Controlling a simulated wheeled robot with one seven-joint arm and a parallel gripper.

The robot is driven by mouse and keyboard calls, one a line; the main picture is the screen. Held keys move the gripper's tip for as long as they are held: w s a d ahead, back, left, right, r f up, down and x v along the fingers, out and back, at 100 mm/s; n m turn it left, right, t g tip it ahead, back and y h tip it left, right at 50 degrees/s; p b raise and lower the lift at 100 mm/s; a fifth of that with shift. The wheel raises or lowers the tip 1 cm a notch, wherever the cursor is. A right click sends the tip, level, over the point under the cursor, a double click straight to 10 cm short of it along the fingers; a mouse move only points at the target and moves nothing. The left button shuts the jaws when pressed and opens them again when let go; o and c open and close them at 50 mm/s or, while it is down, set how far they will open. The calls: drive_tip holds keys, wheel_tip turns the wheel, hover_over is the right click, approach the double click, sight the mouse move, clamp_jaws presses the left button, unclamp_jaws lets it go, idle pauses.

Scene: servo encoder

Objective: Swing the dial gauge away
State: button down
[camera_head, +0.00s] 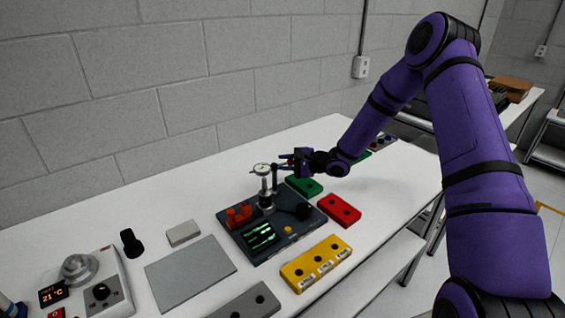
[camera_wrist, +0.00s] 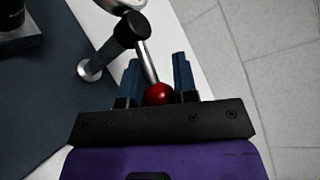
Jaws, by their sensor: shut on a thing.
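The dial gauge (camera_head: 262,169), with a round white face, stands above the dark blue fixture base (camera_head: 232,221) on the table. A slim post with a dark clamp head is beside it. In the wrist view the clamp head (camera_wrist: 132,28) joins a thin metal rod (camera_wrist: 149,62) ending in a red ball knob (camera_wrist: 159,94); only part of the gauge's rim (camera_wrist: 128,3) shows at the top edge. My gripper (camera_head: 287,162) reaches in from the right at the post's height. In the wrist view its blue fingers (camera_wrist: 157,66) are shut on the rod, with the red ball between them near the palm.
A green block (camera_head: 304,187), a red block (camera_head: 338,210) and a yellow block (camera_head: 316,263) lie right and in front of the fixture. A grey flat plate (camera_head: 190,274) and a device with a red display (camera_head: 52,293) are to the left. A block wall stands behind.

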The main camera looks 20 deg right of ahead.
drive_tip(key=shift+s+d+m+t+h, duration=0.1)
drive_tip(key=shift+s+m+t+h, duration=0.25)
drive_tip(key=shift+m+t+h, duration=0.45)
drive_tip(key=shift+s+d+m+t+h, duration=0.1)
drive_tip(key=shift+s+m+t+h, duration=0.2)
drive_tip(key=shift+m+t+h, duration=0.45)
drive_tip(key=c, duration=1.2)
unclamp_jaws()
drive_tip(key=shift+o, duration=0.2)
drive_tip(key=v, duration=1.1)
drive_tip(key=shift+a, duration=0.1)
